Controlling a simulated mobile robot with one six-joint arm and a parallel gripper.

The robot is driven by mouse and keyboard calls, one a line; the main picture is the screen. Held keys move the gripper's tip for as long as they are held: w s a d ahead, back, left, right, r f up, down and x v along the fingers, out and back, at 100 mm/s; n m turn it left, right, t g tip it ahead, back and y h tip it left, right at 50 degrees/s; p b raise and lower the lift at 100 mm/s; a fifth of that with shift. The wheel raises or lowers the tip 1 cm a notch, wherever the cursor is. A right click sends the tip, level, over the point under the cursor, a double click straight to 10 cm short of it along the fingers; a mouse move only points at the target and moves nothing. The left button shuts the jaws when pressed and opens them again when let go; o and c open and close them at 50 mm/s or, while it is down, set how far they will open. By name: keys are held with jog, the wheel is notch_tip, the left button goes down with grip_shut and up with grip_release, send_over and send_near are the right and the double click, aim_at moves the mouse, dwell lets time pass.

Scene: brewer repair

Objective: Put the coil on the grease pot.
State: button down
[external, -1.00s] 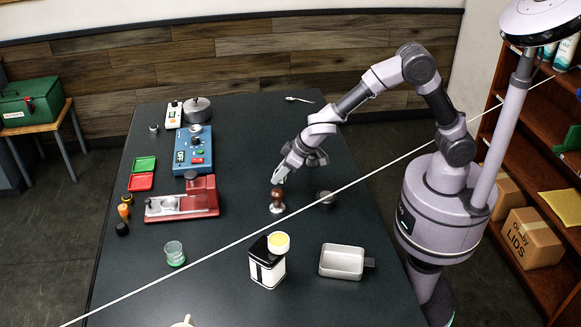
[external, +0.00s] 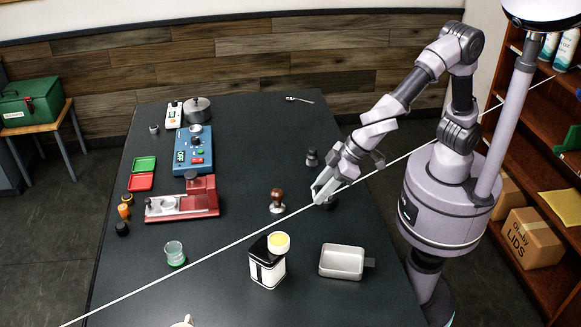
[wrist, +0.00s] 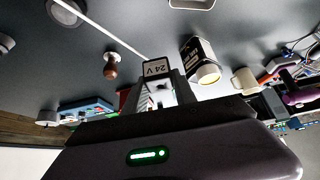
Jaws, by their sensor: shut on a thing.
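My gripper (external: 320,194) is shut on the coil, a small dark block with a white-edged "24V" label (wrist: 156,68) in the wrist view.
A wooden-handled tamper (external: 277,200) stands left of the gripper. A dark knobbed thing (external: 312,158) stands behind it. A white-and-black canister (external: 267,268) and a metal tray (external: 342,262) are in front. A red-and-silver stand (external: 190,204) is further left.

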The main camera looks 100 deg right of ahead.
jog(key=s+a+r, duration=0.2)
jog(key=a, duration=0.2)
jog(key=p, duration=0.2)
send_over(269, 241)
jog(key=s, duration=0.2)
jog(key=shift+s+f+n, duration=0.2)
jog(key=shift+f+n, duration=0.2)
jog(key=shift+f, duration=0.25)
notch_tip(269, 241, down, 4)
jog(key=shift+r+b, duration=0.15)
jog(key=shift+b, duration=0.9)
jog(key=shift+w+r, duration=0.1)
jog(key=shift+f, duration=0.2)
jog(key=c, duration=1)
grip_release()
